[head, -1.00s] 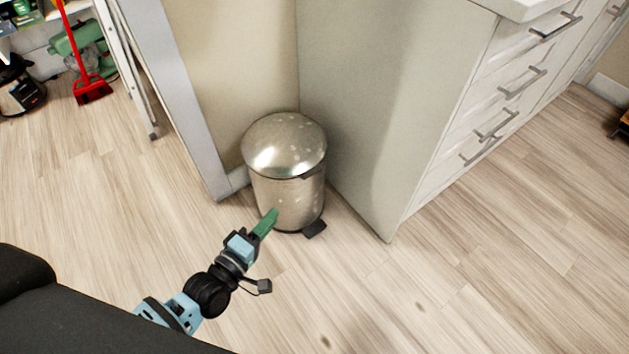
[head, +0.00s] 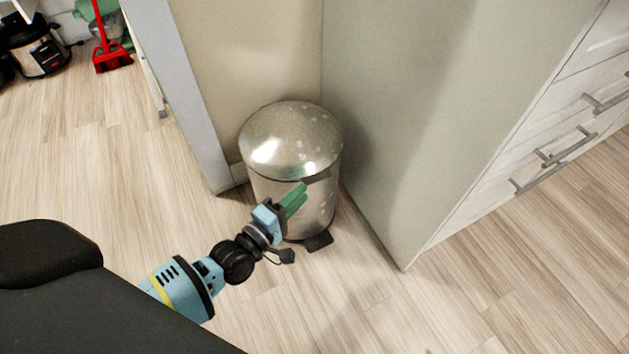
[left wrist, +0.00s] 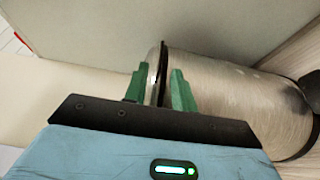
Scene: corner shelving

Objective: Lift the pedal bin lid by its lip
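The pedal bin (head: 318,205) is a brushed metal cylinder standing upright in the corner, with a black pedal (head: 318,241) at its foot. Its domed lid (head: 290,135) is down, with the dark lip (head: 318,178) at the front. My left gripper (head: 301,192) has green fingers and is in front of the bin just below the lid's rim. In the left wrist view its fingers (left wrist: 160,88) are apart, one on each side of the lid's dark rim (left wrist: 162,60). Whether they touch it I cannot tell. My right gripper is not in view.
A pale cabinet side panel (head: 400,120) stands close to the right of the bin, with drawers and handles (head: 555,155) beyond. A grey upright (head: 180,90) is to the left. A red broom (head: 110,55) is at the far left. The wooden floor in front (head: 330,310) is clear.

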